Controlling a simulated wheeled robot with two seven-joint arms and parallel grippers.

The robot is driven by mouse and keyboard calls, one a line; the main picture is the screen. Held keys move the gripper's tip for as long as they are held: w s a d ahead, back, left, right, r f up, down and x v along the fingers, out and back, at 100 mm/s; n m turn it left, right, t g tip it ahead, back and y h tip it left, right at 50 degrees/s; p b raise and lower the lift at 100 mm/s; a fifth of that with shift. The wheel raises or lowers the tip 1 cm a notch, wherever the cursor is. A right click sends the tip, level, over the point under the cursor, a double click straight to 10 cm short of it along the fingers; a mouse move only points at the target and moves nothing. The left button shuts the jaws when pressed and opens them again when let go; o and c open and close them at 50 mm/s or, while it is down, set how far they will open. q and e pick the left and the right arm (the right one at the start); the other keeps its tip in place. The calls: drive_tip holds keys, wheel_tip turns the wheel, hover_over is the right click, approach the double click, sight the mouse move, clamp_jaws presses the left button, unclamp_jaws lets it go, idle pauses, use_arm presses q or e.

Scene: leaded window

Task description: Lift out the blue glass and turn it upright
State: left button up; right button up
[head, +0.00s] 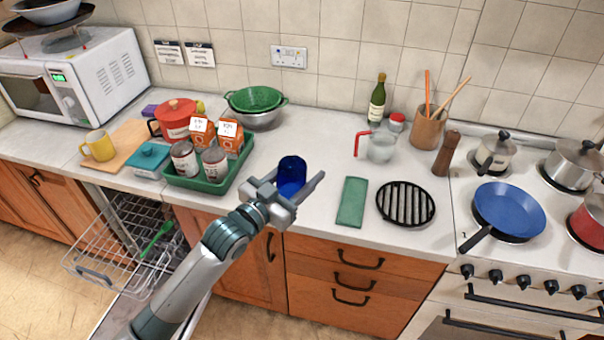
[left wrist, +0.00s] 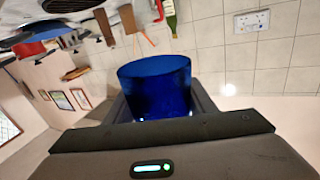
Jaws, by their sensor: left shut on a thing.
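The blue glass (head: 292,172) is between the fingers of my left gripper (head: 291,187), which is shut on it. The gripper holds it by the front part of the counter, near the green tray. In the head view its long axis looks roughly upright, but I cannot tell which end is the mouth. In the left wrist view the glass (left wrist: 155,88) fills the space ahead of the dark gripper body, which hides its near part. My right gripper is not in view.
The open dishwasher rack (head: 125,245) at lower left holds a green utensil (head: 157,238). A green tray (head: 213,182) with cans and cartons stands left of the glass. A green cloth (head: 352,203), glass jug (head: 380,148) and black trivet (head: 406,203) lie right. Some bare counter (head: 322,150) lies behind.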

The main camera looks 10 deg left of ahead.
use_arm(q)
drive_tip(key=m+p, duration=0.1)
drive_tip(key=m, duration=0.9)
drive_tip(key=r+m+p, duration=0.1)
drive_tip(key=m, duration=1)
drive_tip(key=m+p, duration=0.2)
drive_tip(key=m, duration=0.8)
drive_tip(key=shift+r+m, duration=0.3)
drive_tip(key=shift+r, duration=0.05)
drive_tip(key=shift+f+m+p, duration=0.1)
drive_tip(key=shift+m+p, duration=0.5)
drive_tip(key=shift+m, duration=0.3)
drive_tip(key=shift+f+m, duration=0.2)
drive_tip(key=shift+m, duration=0.5)
